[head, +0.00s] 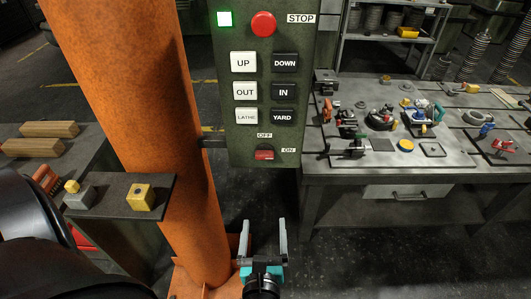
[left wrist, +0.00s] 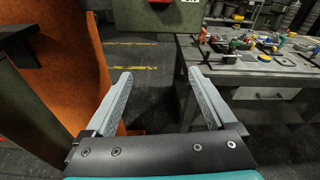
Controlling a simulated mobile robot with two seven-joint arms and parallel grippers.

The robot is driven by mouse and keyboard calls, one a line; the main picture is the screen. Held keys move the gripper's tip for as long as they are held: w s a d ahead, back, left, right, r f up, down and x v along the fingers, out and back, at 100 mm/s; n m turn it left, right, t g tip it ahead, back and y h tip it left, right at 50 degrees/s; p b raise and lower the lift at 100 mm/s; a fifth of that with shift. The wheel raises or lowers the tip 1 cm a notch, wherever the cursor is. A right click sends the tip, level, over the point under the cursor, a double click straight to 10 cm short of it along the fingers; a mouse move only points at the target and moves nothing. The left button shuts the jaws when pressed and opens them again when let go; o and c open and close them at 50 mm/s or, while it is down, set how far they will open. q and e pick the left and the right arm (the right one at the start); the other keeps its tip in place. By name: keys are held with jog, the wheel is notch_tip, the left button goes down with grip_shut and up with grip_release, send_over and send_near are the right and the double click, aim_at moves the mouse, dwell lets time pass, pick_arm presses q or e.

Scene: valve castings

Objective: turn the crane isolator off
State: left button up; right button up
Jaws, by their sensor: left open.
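The crane isolator is a small red switch (head: 264,154) at the bottom of the green control panel (head: 231,140). OFF is printed above it and ON to its right. Its red handle looks level, in line with ON, but it is small. In the left wrist view the isolator (left wrist: 160,2) is cut off at the top edge. My left gripper (head: 264,226) is open and empty, below the panel and apart from it. Its two grey fingers also show in the left wrist view (left wrist: 160,75), with nothing between them. My right gripper is not in view.
The panel also bears a red STOP button (head: 263,24), a lit green lamp (head: 225,18) and several push buttons. An orange column (head: 140,90) stands close left, with a dark shelf (head: 108,194). A workbench (head: 330,168) with castings stands right. The space below the panel is clear.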

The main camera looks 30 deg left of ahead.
pick_arm(q)
jog(key=m+t+y, duration=0.1)
jog(key=y, duration=0.1)
send_near(264, 158)
jog(key=p+x, duration=0.2)
jog(key=x, duration=0.7)
jog(key=shift+w+a, duration=0.1)
jog(key=shift+w, duration=0.05)
jog(key=shift+t+h, duration=0.3)
jog(key=shift+h, duration=0.1)
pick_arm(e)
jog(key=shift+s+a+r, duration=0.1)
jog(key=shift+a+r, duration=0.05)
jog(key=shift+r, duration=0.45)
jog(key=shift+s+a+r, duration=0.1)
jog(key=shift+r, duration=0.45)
pick_arm(q)
jog(key=c, duration=1.4)
